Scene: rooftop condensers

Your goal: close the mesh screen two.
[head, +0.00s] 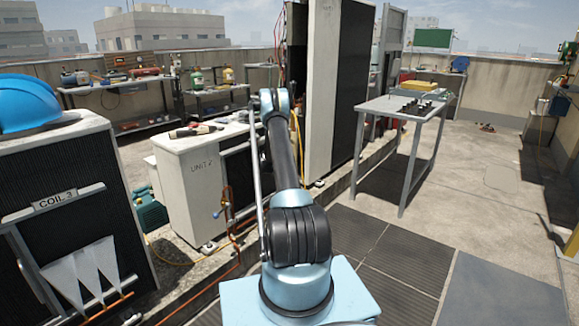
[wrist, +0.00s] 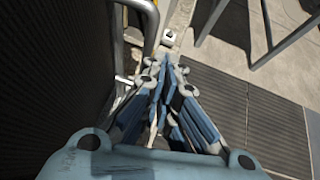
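A condenser marked UNIT 2 (head: 198,165) stands left of my arm in the head view. Its right face has a dark mesh area, partly hidden by my arm. Behind it, a tall pale-edged panel with a dark mesh face (head: 346,85) stands upright; I cannot tell which of these is screen two.
A grey metal table (head: 395,106) with small dark parts stands right of the tall panel. The COIL 3 unit (head: 62,203), with a blue helmet (head: 30,103) on top, is at near left. Orange pipes run along the floor kerb. Open floor lies to the right.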

